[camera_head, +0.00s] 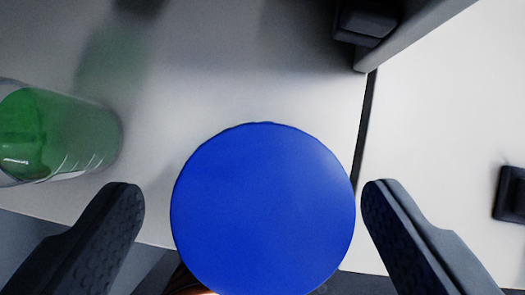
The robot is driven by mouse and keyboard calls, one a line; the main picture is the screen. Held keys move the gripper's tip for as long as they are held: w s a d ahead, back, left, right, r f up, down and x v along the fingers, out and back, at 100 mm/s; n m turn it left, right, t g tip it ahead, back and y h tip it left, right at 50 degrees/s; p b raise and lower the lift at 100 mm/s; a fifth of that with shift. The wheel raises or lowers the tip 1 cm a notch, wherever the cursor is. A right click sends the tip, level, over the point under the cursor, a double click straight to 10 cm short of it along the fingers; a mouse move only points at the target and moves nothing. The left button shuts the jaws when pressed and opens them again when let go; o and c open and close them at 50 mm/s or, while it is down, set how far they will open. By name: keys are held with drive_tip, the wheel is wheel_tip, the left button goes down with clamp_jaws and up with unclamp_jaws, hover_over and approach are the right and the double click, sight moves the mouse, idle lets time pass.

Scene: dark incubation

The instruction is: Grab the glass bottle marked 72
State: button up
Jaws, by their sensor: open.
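A large round blue cap (262,208) fills the middle of the camera view, seen from straight above. Below its lower left edge a bit of brown, shiny glass (188,282) shows, apparently the bottle under the cap. The rest of that bottle is hidden by the cap, and no number 72 can be read. My gripper (252,193) is open, with one dark finger to the left of the cap and one to the right. There is a gap on both sides, and nothing is held.
A clear glass vessel with green liquid (80,135) is at the left, close to my left finger. A grey raised edge with a dark block (367,20) is at the top right. A dark fitting (511,194) is at the far right. The pale surface above the cap is mostly clear.

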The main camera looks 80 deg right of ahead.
drive_tip(key=x, duration=0.4)
drive_tip(key=shift+w, duration=0.2)
drive_tip(key=shift+d+r, duration=0.1)
drive_tip(key=c, duration=1.7)
